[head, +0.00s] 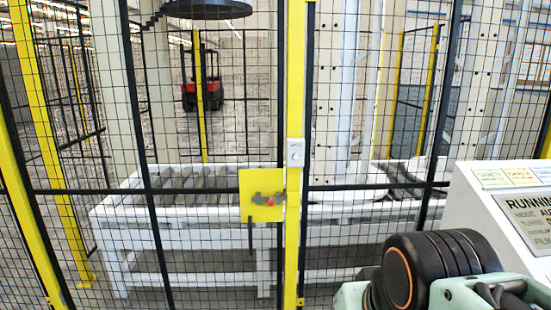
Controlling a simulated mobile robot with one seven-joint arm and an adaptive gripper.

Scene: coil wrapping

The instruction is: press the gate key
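A yellow latch plate (262,196) with a grey bolt and a small red part is on the fence gate, left of a yellow post. A small pale box (295,153) with a round button or lock is on that post, just above the plate. A white console (490,215) with coloured labels and a dark sign stands at the right edge; I cannot tell which part, here or on the gate, is the gate key. Black and pale green parts of my arm fill the lower right, in front of the console. I cannot make out my gripper's fingertips.
A black wire-mesh fence with yellow posts (296,90) spans the view. Behind it is a white roller conveyor (180,205), with a dark round disc (208,9) hanging above. A red forklift (202,92) stands far back.

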